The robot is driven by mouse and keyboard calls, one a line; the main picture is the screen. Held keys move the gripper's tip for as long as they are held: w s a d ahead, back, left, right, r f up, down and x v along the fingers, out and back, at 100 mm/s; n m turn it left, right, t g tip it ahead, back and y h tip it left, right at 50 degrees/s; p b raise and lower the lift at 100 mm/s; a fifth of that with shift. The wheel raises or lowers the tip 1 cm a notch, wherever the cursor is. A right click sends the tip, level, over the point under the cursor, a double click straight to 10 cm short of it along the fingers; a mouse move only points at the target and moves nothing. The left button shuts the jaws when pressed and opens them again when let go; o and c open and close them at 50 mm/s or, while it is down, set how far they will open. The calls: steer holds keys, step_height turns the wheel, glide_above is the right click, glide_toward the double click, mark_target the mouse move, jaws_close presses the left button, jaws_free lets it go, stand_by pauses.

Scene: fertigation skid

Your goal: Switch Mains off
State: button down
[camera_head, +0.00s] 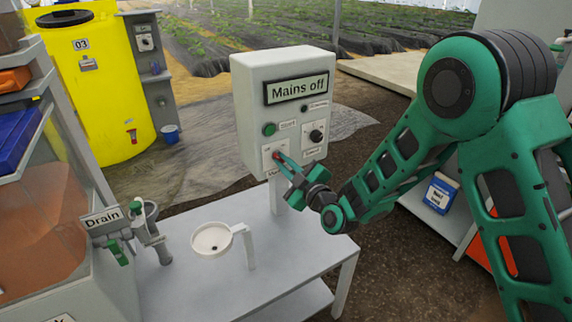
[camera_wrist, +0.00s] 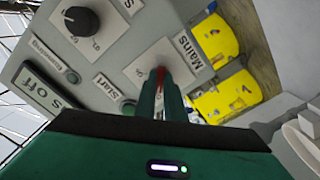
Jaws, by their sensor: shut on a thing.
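The control box (camera_head: 252,115) stands upright on the bench, with a display reading "Mains off" (camera_head: 297,88). The Mains switch, a small red handle (camera_wrist: 160,78) on a pale plate (camera_wrist: 178,58), is on the lower front of the box. My gripper (camera_head: 282,158) is at that plate. In the wrist view my gripper's fingers (camera_wrist: 160,92) are closed together around the red handle and hide most of it. The green Start button (camera_head: 269,129) and the black Speed knob (camera_head: 316,136) sit above the plate; the knob also shows in the wrist view (camera_wrist: 82,21).
A white round cup (camera_head: 212,239) on a holder stands on the grey bench (camera_head: 185,290). A Drain valve (camera_head: 118,250) is at the left. A yellow tank (camera_head: 95,85) stands behind. My arm fills the right side. The front of the bench is clear.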

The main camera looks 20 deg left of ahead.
steer(key=shift+d+f, duration=0.15)
steer(key=shift+f, duration=0.05)
stand_by(0.4)
steer(key=c, duration=1.8)
jaws_free()
steer(key=shift+c, duration=0.2)
steer(key=shift+r, duration=0.1)
steer(key=shift+s+n, duration=0.15)
steer(key=shift+n, duration=0.15)
